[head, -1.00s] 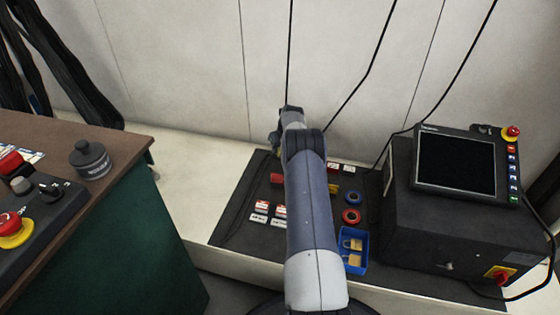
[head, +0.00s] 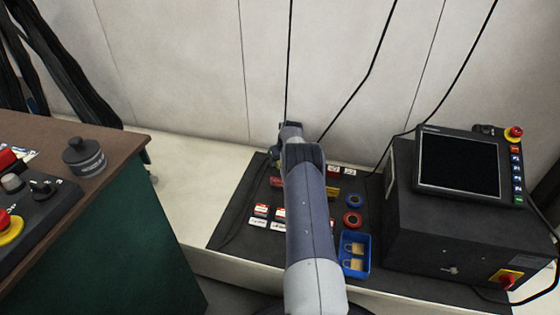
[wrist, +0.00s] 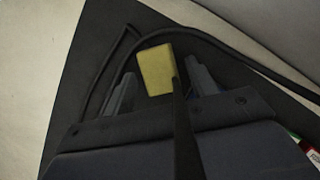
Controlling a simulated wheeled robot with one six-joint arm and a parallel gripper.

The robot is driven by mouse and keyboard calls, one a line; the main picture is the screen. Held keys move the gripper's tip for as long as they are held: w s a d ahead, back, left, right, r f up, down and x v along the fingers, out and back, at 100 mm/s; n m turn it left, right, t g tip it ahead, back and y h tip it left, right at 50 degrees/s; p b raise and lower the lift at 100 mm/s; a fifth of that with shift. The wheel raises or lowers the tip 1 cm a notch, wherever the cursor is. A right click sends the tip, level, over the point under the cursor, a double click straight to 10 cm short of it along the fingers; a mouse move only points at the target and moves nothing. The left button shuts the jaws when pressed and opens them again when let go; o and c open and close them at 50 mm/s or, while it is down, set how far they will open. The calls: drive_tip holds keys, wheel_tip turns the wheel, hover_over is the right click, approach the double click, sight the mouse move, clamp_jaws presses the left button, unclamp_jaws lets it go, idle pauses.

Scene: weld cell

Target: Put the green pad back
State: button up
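A yellow to olive block (wrist: 155,66) shows between the fingertips of my gripper (wrist: 160,78) in the wrist view. Narrow gaps seem to separate it from both fingers. A dark strip crosses its right edge, so I cannot tell whether the fingers press on it.
The mat holds red-and-white blocks (head: 261,211), a blue ring (head: 353,200), a red ring (head: 351,218) and a blue tray (head: 354,268). A black box with a screen (head: 459,163) stands right. A cable (wrist: 103,72) lies around the block. Pale bench is bare left of the mat.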

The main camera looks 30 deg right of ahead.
drive_tip(key=shift+s+r+p, duration=0.1)
drive_tip(key=shift+r+p, duration=0.25)
drive_tip(key=shift+r, duration=0.15)
drive_tip(key=p+v, duration=0.4)
drive_tip(key=v, duration=0.7)
drive_tip(key=shift+s, duration=0.15)
drive_tip(key=b+x, duration=0.4)
drive_tip(key=x, duration=0.8)
drive_tip(key=shift+f+b, duration=0.2)
drive_tip(key=shift+b, duration=0.2)
wheel_tip(320, 180, up, 2)
drive_tip(key=shift+r+p, duration=0.15)
drive_tip(key=shift+p, duration=0.45)
drive_tip(key=shift+r, duration=0.6)
